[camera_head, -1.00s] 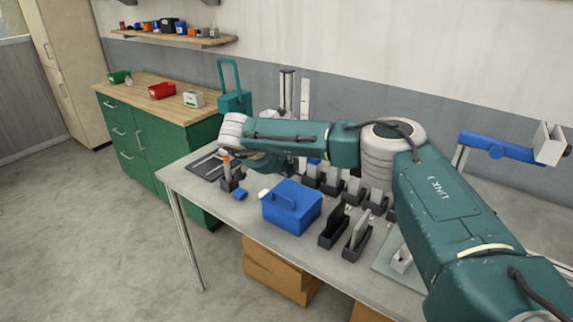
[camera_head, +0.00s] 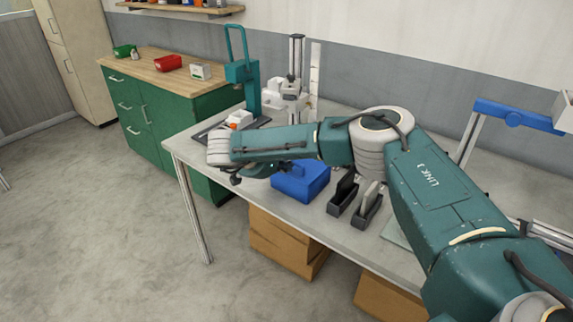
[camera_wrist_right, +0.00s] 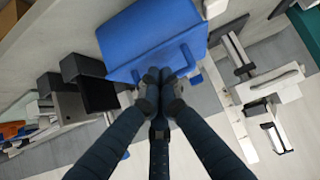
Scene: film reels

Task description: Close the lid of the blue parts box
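The blue parts box (camera_head: 303,182) stands on the workbench near its front edge. My right arm hides its left and back parts in the head view. In the right wrist view the box (camera_wrist_right: 150,30) fills the top middle, with a flat blue face and a raised handle-like bar at its right side. The fingertips of my right gripper (camera_wrist_right: 160,75) are together at the box's near edge, close to the bar. I cannot tell whether they touch it, and I see nothing held between them. How far the lid is open is unclear. My left gripper is not in view.
Dark narrow holders (camera_head: 343,192) stand just right of the box on the workbench (camera_head: 300,212). A teal press-like tool (camera_head: 243,75) and white equipment (camera_head: 285,98) stand behind. A green cabinet (camera_head: 165,125) is at the left. Cardboard boxes (camera_head: 285,240) sit underneath.

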